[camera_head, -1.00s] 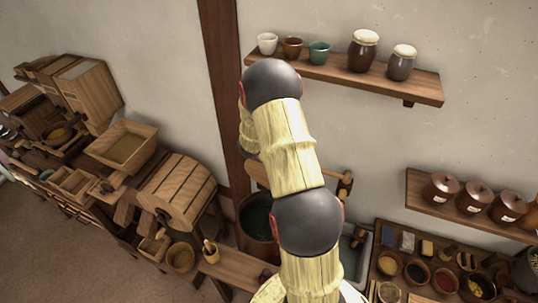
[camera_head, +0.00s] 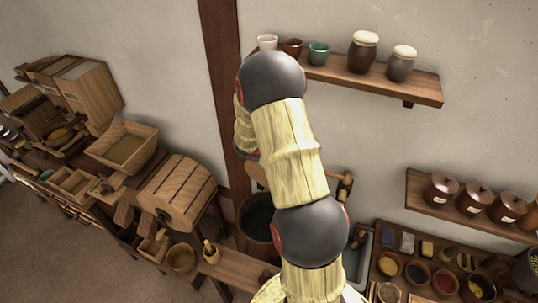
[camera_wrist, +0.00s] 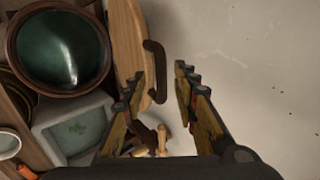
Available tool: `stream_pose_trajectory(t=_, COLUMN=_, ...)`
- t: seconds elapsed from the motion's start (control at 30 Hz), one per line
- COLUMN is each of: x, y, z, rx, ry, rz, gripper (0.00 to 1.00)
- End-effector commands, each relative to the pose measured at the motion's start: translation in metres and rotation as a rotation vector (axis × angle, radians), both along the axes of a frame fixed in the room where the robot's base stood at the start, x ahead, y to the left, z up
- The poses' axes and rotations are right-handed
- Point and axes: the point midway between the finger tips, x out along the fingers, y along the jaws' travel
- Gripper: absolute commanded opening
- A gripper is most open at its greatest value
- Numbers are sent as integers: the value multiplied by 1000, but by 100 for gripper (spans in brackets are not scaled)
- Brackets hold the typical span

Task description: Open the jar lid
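Two dark jars with pale lids stand on the upper wall shelf in the head view: a taller brown jar (camera_head: 362,59) and a shorter grey-brown jar (camera_head: 400,69). Reddish-brown lidded jars with small knobs, such as the leftmost one (camera_head: 441,189), stand on the lower right shelf (camera_head: 415,207). I cannot tell which jar the task means. All the lids I see are on their jars. My gripper (camera_wrist: 160,73) is open and empty in the wrist view, its fingers apart in front of the wall. No jar shows there. My arm hides the gripper in the head view.
A white cup (camera_head: 267,42), a brown cup (camera_head: 293,47) and a green cup (camera_head: 319,54) stand left of the jars. The wrist view shows a vessel with dark green inside (camera_wrist: 60,50), a grey basin (camera_wrist: 78,125) and a wooden board (camera_wrist: 126,40). Bare wall lies right.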

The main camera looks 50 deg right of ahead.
Motion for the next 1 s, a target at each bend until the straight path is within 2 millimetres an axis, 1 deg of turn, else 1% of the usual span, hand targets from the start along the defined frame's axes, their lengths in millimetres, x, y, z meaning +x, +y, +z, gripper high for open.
stream_pose_trajectory(t=0.03, x=-2, y=7, z=11, rx=-2, ry=-4, rz=1, gripper=29)
stream_pose_trajectory(t=0.2, x=-10, y=25, z=35, rx=0, ry=-4, rz=0, gripper=29)
stream_pose_trajectory(t=0.3, x=-13, y=33, z=45, rx=-1, ry=-2, rz=1, gripper=29)
stream_pose_trajectory(t=0.4, x=-15, y=38, z=51, rx=-2, ry=-1, rz=0, gripper=29)
stream_pose_trajectory(t=0.57, x=-17, y=41, z=55, rx=-1, ry=-1, rz=-1, gripper=29)
stream_pose_trajectory(t=1.0, x=-17, y=41, z=55, rx=0, ry=0, rz=0, gripper=29)
